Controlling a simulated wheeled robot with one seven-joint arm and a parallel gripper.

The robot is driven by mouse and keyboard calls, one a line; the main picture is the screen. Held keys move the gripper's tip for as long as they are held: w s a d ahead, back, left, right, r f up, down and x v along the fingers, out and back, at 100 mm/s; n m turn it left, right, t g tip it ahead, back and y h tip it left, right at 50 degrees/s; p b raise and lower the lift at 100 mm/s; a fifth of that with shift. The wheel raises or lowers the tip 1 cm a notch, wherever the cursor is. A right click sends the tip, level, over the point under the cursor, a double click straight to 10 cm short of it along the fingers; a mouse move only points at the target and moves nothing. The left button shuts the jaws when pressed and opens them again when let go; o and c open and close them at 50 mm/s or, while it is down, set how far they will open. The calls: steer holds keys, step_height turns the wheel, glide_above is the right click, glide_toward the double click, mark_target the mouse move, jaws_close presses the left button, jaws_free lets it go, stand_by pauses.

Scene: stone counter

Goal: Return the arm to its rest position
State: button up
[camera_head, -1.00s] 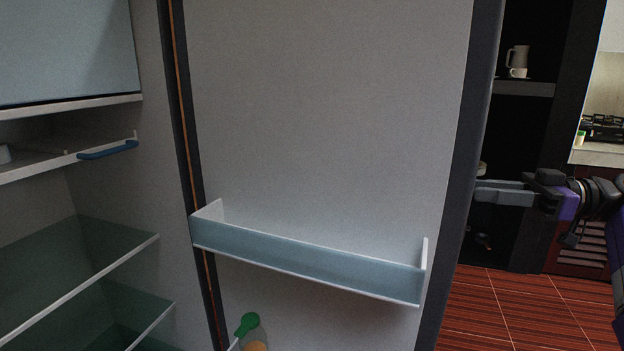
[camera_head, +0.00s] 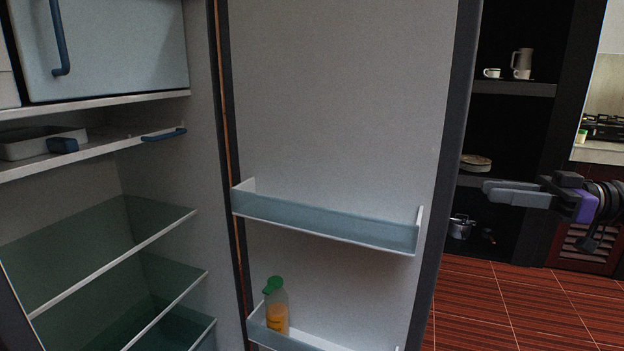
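My gripper (camera_head: 492,190) is at the right of the head view, held level and pointing left. It is just beyond the outer edge of the open fridge door (camera_head: 340,95) in the picture and appears to touch nothing. Its grey fingers overlap from this angle, so the gap between them cannot be judged. I see nothing held in it. The purple and black wrist runs off to the right edge.
The open fridge has glass shelves (camera_head: 100,240) at left and a freezer compartment door (camera_head: 115,45) above. A bottle with a green cap (camera_head: 277,308) stands in the lower door bin. A dark shelf unit (camera_head: 515,89) holds cups and a jug. Red floor (camera_head: 500,310) is clear at lower right.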

steer(key=w+d+m+t+h, duration=0.4)
steer(key=w+d+m+t, duration=0.1)
steer(key=w+m+t, duration=0.25)
steer(key=w+d+f+m+t+h, duration=0.2)
steer(key=f+m+h, duration=0.2)
steer(key=f, duration=0.3)
steer(key=w+d+f+m+t+h, duration=0.1)
steer(key=d+f+m+h, duration=0.3)
steer(key=f, duration=0.3)
steer(key=s+a+f+m+t+h, duration=0.15)
steer(key=s+f+h, duration=0.25)
steer(key=s+f, duration=0.4)
steer(key=s+a+f+m+h, duration=0.3)
steer(key=s+f+h, duration=0.2)
steer(key=s+f, duration=0.3)
steer(key=s+a+f+n+g+y, duration=0.15)
steer(key=s+a, duration=0.55)
steer(key=s, duration=0.8)
steer(key=s+a+r+n+y, duration=0.15)
steer(key=s+a, duration=0.45)
steer(key=s, duration=0.8)
steer(key=s+a+f+n+g+y, duration=0.15)
steer(key=s+a, duration=0.55)
steer(key=s, duration=0.8)
step_height(320, 180, up, 19)
steer(key=p, duration=1.9)
steer(key=shift+w+n+t+h, duration=0.3)
steer(key=shift+n+t+h, duration=0.1)
steer(key=shift+n+h, duration=0.05)
